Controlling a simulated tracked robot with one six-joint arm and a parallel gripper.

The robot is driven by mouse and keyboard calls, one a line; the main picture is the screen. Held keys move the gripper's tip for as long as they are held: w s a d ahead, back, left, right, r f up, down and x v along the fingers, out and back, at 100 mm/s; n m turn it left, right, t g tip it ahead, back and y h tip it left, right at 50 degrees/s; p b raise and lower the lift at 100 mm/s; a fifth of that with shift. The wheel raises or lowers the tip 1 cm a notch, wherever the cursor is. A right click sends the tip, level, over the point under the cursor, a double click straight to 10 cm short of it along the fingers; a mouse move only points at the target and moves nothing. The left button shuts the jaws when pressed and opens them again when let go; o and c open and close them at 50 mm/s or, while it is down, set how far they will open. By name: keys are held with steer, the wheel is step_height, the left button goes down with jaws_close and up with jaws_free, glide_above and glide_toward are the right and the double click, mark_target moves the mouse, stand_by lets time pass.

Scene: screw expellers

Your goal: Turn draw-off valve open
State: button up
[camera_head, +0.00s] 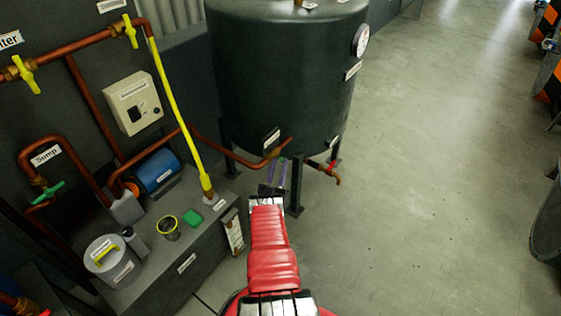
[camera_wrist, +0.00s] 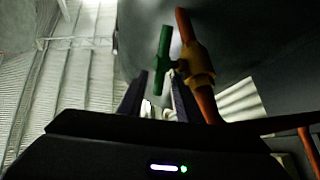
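In the wrist view a valve with a green handle (camera_wrist: 163,47) and a brass body (camera_wrist: 198,65) sits on a copper pipe below a dark tank. My gripper (camera_wrist: 158,86) is open, its two dark fingers pointing up toward the green handle. In the head view my gripper (camera_head: 283,172) is under the tank's front edge, near a brass fitting (camera_head: 278,149); the green handle is hidden there. A tap with a red handle (camera_head: 331,167) stands right of it. I cannot read which valve is the draw-off valve.
The dark green tank (camera_head: 275,75) stands on legs (camera_head: 296,190) close to my gripper. A copper pipe (camera_head: 232,155) runs from the left to the tank. A grey bench (camera_head: 165,262) with containers is at left. The concrete floor (camera_head: 430,170) at right is clear.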

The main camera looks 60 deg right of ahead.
steer(key=v, duration=0.9)
steer(key=shift+f, duration=0.1)
